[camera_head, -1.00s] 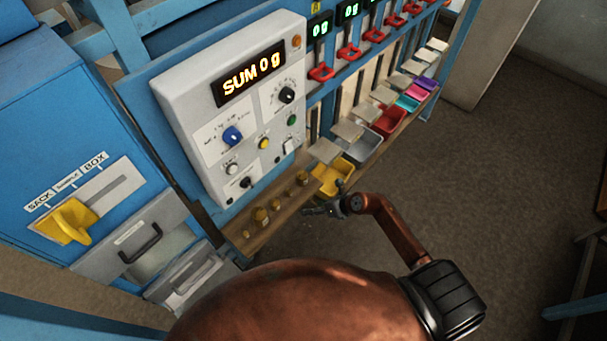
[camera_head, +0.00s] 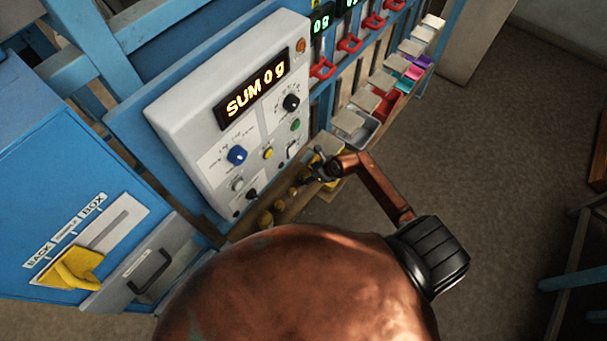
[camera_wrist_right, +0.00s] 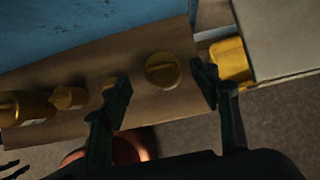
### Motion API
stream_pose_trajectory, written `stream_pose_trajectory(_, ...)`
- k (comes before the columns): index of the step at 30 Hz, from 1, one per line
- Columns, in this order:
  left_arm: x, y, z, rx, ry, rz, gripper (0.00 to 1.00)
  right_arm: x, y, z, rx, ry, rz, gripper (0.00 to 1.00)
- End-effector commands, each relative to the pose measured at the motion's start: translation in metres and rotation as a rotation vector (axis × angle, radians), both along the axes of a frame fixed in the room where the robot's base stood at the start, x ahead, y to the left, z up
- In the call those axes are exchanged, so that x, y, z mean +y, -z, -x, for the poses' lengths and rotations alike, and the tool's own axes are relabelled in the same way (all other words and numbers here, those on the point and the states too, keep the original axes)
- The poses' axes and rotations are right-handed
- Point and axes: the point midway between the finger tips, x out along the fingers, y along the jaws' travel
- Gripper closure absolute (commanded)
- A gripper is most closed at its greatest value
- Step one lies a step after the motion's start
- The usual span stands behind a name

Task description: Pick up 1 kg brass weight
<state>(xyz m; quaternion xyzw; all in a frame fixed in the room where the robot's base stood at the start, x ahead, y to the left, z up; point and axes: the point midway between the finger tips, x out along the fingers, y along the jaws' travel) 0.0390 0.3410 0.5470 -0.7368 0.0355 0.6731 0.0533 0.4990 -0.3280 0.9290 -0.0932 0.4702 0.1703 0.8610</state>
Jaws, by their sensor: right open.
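Several brass weights stand in a row on a wooden shelf (camera_head: 305,208), below the panel. In the head view one brass weight (camera_head: 265,218) is at the near end. In the right wrist view a round brass weight (camera_wrist_right: 162,70) lies between and just beyond the fingertips, apart from both. Other brass weights (camera_wrist_right: 68,97) stand to its left; a small one is partly hidden by the left finger. I cannot read which is 1 kg. My right gripper (camera_head: 314,172) is open and empty over the shelf; it also shows in the wrist view (camera_wrist_right: 162,90). My left gripper is not in view.
A yellow tray (camera_wrist_right: 230,60) sits just right of the right finger, beside a pale plate (camera_wrist_right: 285,35). The grey panel (camera_head: 200,125) reading "SUM 0 g" rises behind the shelf. A blue cabinet (camera_head: 60,170) stands left. Open floor (camera_head: 450,180) lies right.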

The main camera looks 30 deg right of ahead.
Motion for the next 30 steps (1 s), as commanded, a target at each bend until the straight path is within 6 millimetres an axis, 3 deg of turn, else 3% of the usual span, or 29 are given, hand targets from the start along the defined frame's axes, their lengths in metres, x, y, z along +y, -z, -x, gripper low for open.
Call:
stream_pose_trajectory(3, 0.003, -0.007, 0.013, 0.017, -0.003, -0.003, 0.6, 0.001, 0.01, -0.006, 0.001, 0.005, -0.003, 0.44)
stream_pose_trajectory(6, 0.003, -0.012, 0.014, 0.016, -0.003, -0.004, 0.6, 0.002, 0.022, -0.013, 0.002, 0.005, -0.004, 0.44)
stream_pose_trajectory(15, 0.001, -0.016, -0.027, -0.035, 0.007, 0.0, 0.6, 0.007, 0.041, -0.024, -0.001, 0.0, 0.0, 0.44)
stream_pose_trajectory(20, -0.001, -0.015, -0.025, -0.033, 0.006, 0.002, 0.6, 0.008, 0.041, -0.024, -0.001, -0.002, 0.001, 0.44)
stream_pose_trajectory(30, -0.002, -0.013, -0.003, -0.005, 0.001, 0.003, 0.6, 0.008, 0.041, -0.024, -0.001, -0.002, 0.0, 0.66)
